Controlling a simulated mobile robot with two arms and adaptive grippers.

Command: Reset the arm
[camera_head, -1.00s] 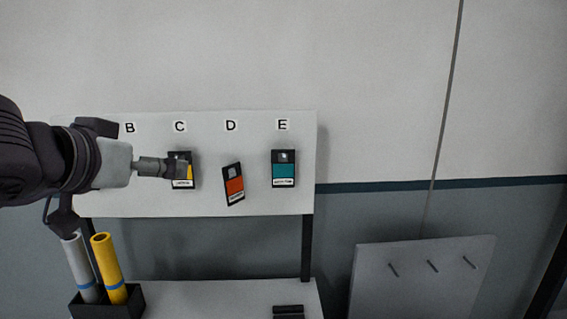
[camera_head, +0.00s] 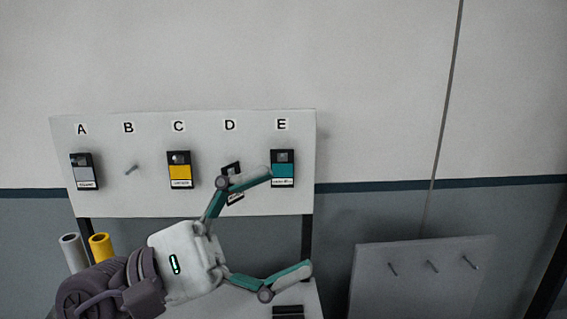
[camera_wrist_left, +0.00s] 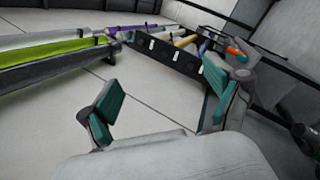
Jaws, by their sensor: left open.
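My left gripper (camera_head: 290,219) is open and empty in the head view, in front of the lower right of the white board (camera_head: 110,205). Its upper finger covers most of the card under D (camera_head: 229,168). The left wrist view also shows the spread fingers of this gripper (camera_wrist_left: 165,110), with nothing between them. A grey card (camera_head: 82,172) hangs under A, a yellow card (camera_head: 180,172) under C and a teal card (camera_head: 283,168) under E. Peg B (camera_head: 131,169) is bare. My right gripper is not in view.
A grey roll (camera_head: 70,248) and a yellow roll (camera_head: 101,246) stand at lower left, partly behind my arm. A grey panel with several bare pegs (camera_head: 420,285) stands at lower right. The left wrist view shows a dark rack (camera_wrist_left: 160,55) with coloured rolls.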

